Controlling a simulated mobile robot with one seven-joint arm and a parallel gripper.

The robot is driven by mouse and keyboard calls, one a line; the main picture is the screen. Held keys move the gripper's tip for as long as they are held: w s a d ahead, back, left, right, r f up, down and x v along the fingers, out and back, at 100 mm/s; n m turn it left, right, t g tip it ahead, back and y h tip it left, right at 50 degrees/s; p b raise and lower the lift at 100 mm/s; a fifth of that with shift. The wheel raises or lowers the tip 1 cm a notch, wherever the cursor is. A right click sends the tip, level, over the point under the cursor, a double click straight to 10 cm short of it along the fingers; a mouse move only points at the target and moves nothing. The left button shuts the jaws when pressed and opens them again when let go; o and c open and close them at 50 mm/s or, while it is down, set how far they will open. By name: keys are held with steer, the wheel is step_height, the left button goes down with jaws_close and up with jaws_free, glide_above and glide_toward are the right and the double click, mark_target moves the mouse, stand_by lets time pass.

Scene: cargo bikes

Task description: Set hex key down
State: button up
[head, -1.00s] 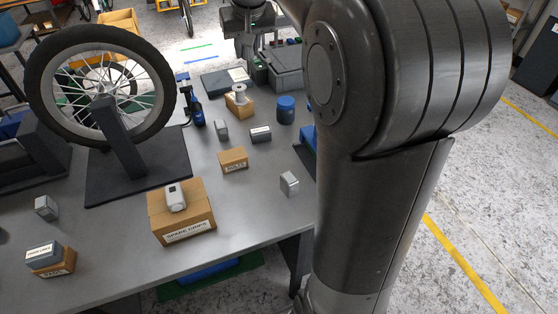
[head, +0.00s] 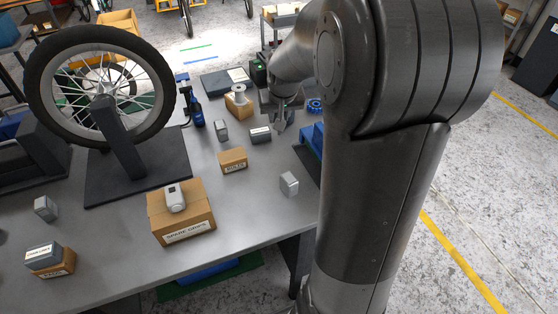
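My gripper (head: 282,122) is low over the far right part of the grey workbench (head: 130,245), pointing down, to the right of a small dark grey box with a pale label (head: 260,135). Its fingers are small and dark here, and I cannot tell whether they are open or shut. I cannot make out a hex key in the gripper or on the bench.
A wheel on a stand (head: 100,85) fills the bench's left. A spare grips carton (head: 181,212) is near the front edge, with a small bolts box (head: 233,160) behind it. A grey block (head: 289,183) stands near the right edge. Bare bench lies between them.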

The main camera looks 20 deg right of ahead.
step_height(320, 180, down, 11)
stand_by(0.5)
steer(key=o, duration=1)
steer(key=shift+f, duration=0.15)
steer(key=v, duration=1.2)
steer(key=s+a+r, duration=0.3)
steer(key=s, duration=0.4)
steer(key=s+a+r+n, duration=0.1)
steer(key=s+a+r, duration=0.2)
steer(key=s, duration=0.4)
steer(key=s+a+r+n+t, duration=0.1)
steer(key=s+a+r, duration=0.2)
steer(key=s, duration=0.4)
steer(key=shift+s+a+r+y, duration=0.1)
steer(key=shift+a+r+y, duration=0.3)
steer(key=shift+a, duration=0.2)
